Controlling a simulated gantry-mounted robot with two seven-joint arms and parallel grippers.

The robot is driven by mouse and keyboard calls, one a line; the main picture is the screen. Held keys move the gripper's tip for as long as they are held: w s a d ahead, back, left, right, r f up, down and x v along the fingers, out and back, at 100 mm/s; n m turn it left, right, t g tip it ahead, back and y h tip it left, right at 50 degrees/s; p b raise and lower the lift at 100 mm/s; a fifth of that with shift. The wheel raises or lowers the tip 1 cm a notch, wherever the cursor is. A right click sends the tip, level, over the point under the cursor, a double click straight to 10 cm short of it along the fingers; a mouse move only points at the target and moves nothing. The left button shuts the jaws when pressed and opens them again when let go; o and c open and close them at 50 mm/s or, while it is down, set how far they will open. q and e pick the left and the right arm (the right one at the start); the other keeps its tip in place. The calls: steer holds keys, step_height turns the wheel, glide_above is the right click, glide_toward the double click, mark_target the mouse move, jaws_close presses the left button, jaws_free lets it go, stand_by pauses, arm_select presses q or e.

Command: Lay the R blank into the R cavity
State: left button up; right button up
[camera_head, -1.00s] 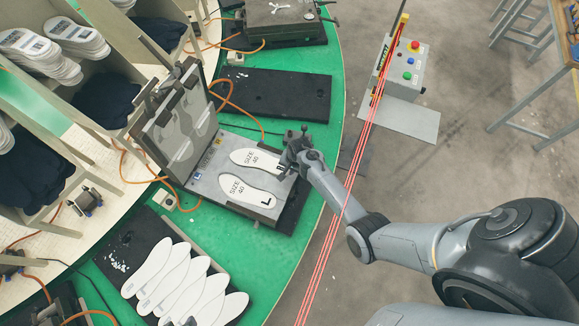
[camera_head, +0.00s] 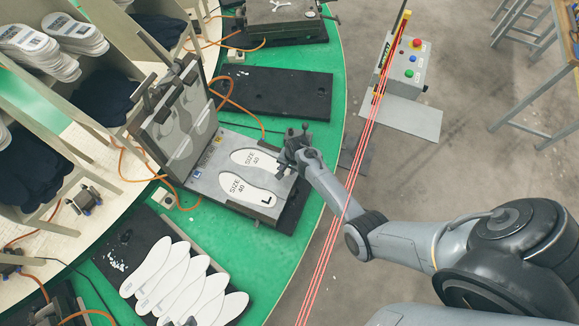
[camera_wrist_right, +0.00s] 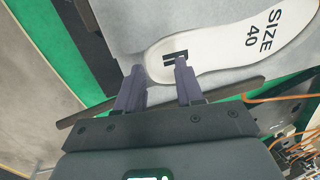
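The R blank (camera_head: 252,159), a white insole marked SIZE 40, lies flat on the grey lower plate of the open mould (camera_head: 211,186), at the place of the R cavity, which it covers. I cannot tell whether it is fully seated. The L blank (camera_head: 246,190) lies beside it. My right gripper (camera_head: 285,163) is at the R blank's heel end and hides its letter. In the right wrist view its two fingers (camera_wrist_right: 157,68) stand apart at the blank's heel (camera_wrist_right: 220,52); one overlaps the printed letter, the other is just outside the edge. My left gripper is not seen.
The raised mould lid (camera_head: 183,140) stands left of the blanks. Several white insoles lie on a black plate (camera_head: 128,243) at the front. Another black plate (camera_head: 285,95) lies behind. An orange cable (camera_head: 240,108) runs near the mould. Red lines border the green carousel's right edge.

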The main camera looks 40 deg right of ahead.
steer(key=shift+o, duration=0.4)
steer(key=shift+s+d+f, duration=0.25)
steer(key=shift+s+f, duration=0.1)
steer(key=shift+f, duration=0.2)
steer(key=shift+s+d+f, duration=0.2)
steer(key=shift+s+f, duration=0.15)
steer(key=shift+f, duration=0.15)
steer(key=shift+r, duration=0.5)
step_height(320, 180, up, 12)
steer(key=p, duration=0.1)
steer(key=shift+s+f+p, duration=0.15)
steer(key=shift+s+p, duration=0.1)
steer(key=shift+p, duration=0.05)
